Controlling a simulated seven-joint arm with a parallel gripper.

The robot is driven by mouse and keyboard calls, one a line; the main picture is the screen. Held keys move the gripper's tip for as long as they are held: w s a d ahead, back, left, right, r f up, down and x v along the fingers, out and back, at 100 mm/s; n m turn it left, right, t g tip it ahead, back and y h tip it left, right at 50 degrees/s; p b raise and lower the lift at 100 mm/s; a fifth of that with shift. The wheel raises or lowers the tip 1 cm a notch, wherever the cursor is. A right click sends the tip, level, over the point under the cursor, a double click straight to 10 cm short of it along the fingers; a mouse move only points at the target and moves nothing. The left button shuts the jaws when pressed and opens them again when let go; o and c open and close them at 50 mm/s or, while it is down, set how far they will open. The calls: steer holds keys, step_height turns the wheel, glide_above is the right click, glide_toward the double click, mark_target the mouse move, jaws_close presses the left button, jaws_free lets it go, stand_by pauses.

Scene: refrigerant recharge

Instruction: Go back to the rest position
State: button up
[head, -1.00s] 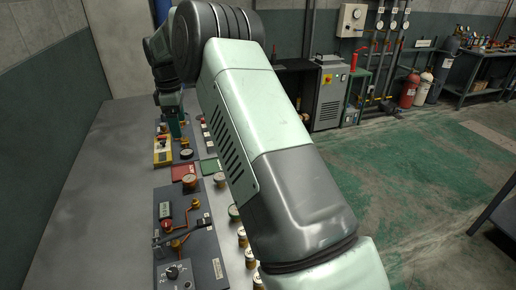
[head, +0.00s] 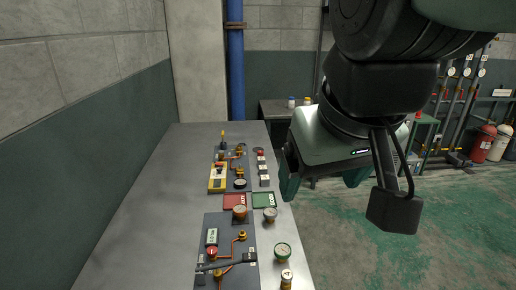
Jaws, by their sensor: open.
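My gripper (head: 322,182) hangs at the upper right of the head view, just past the right edge of the grey bench (head: 150,225). Its two greenish fingers point down and stand apart, with nothing seen between them. The black wrist and dark arm links rise above it to the top of the picture. A black block on a bracket (head: 394,210) hangs beside the wrist on the right.
The bench holds a near panel (head: 238,228), a dark-handled tool (head: 226,265), a yellow device (head: 217,178), red (head: 235,201) and green (head: 263,200) pads and several gauges (head: 282,251). A wall stands left.

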steer(key=s+f, duration=0.1)
steer(key=s+m, duration=0.1)
steer(key=shift+s+d+f, duration=0.2)
steer(key=shift+s+f, duration=0.15)
steer(key=shift+s, duration=0.05)
